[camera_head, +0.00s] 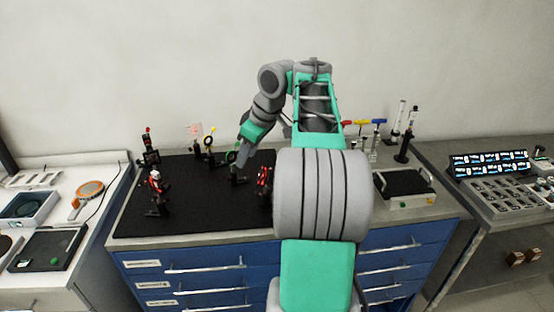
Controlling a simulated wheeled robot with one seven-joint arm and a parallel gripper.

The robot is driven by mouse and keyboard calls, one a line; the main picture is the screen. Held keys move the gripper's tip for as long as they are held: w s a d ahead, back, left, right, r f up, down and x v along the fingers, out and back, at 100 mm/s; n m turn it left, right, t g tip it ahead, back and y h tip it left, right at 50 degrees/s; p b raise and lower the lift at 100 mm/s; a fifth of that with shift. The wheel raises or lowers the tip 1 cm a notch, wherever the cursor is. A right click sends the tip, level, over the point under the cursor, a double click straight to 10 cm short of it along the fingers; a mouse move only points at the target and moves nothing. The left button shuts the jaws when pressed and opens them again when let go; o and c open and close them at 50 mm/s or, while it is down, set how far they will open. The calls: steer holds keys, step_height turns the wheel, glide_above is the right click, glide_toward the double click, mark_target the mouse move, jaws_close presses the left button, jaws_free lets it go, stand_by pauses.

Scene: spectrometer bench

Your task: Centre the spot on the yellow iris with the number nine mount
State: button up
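A yellow-ringed iris (209,141) stands on a post near the back of the black breadboard (205,218). A pale card (194,131) with a faint reddish mark stands just left of it. My gripper (239,163) points down over the board's right half, close to a green-ringed part (231,156) and a black mount (237,178). The fingers are too small and dark to tell open from shut, or whether they touch a mount. A red-and-black mount (264,180) is right of it. Another mount with red parts (156,183) stands at the left. No mount number is readable.
A dark post assembly with a red top (149,150) stands at the back left. Yellow, red and blue-handled tools (363,123) and a black-lidded box (404,187) are at the right. My arm hides part of the bench. The board's front middle is clear.

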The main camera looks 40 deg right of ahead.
steer(key=n, duration=0.1)
glide_toward(270, 187)
steer(key=w+d+r, duration=0.2)
steer(key=d+r, duration=0.2)
steer(key=d+b+x, duration=0.1)
steer(key=b+x, duration=0.4)
steer(key=x, duration=0.2)
steer(key=shift+w+a+f+n, duration=0.2)
steer(key=shift+a+f+n, duration=0.15)
steer(key=shift+a, duration=0.25)
jaws_close()
steer(key=shift+d, duration=0.1)
